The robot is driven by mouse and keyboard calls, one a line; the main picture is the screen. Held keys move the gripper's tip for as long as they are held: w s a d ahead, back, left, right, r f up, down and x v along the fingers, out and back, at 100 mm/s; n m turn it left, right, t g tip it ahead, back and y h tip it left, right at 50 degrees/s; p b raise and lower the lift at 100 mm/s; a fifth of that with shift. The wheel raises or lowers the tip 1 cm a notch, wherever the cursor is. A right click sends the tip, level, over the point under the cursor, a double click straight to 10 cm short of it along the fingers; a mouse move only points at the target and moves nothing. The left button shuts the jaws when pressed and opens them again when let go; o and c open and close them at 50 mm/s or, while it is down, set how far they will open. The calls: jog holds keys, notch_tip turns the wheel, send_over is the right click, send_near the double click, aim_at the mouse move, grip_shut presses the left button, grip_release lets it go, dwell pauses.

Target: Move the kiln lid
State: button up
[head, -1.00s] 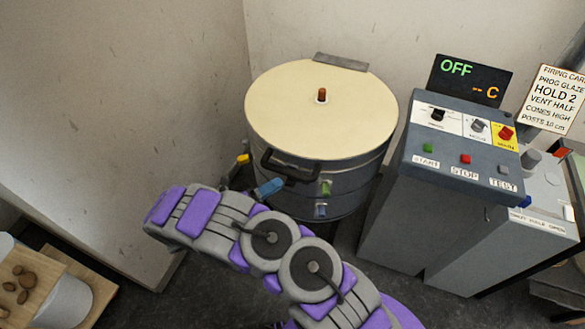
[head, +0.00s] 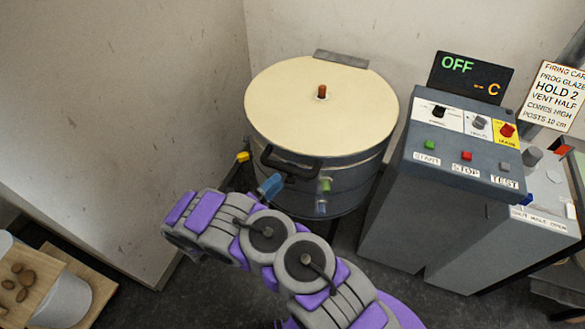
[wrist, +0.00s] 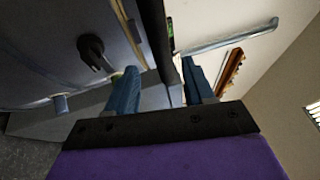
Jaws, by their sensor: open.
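The kiln lid (head: 285,110) is a round cream disc with an orange-brown knob (head: 322,92), lying flat and closed on the grey kiln (head: 350,180). A dark handle (head: 290,165) sticks out at its front edge. My gripper (head: 270,187) is just below and in front of the handle in the head view, where only blue finger shows. In the wrist view my gripper's two blue fingers (wrist: 160,92) are apart. A dark bar (wrist: 155,35), seemingly the handle, runs into the gap between them. Whether it touches a finger I cannot tell.
A grey control cabinet (head: 400,220) stands right of the kiln, with a display (head: 470,78) reading OFF. Colored plugs, one green (head: 325,186), stick out of the kiln front. A wall rises behind and left. A wooden board (head: 30,280) with brown lumps is at lower left.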

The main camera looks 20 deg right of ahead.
jog(key=b+x, duration=0.1)
jog(key=x, duration=0.8)
jog(key=shift+b, duration=0.3)
jog(key=shift+s, duration=0.1)
grip_shut()
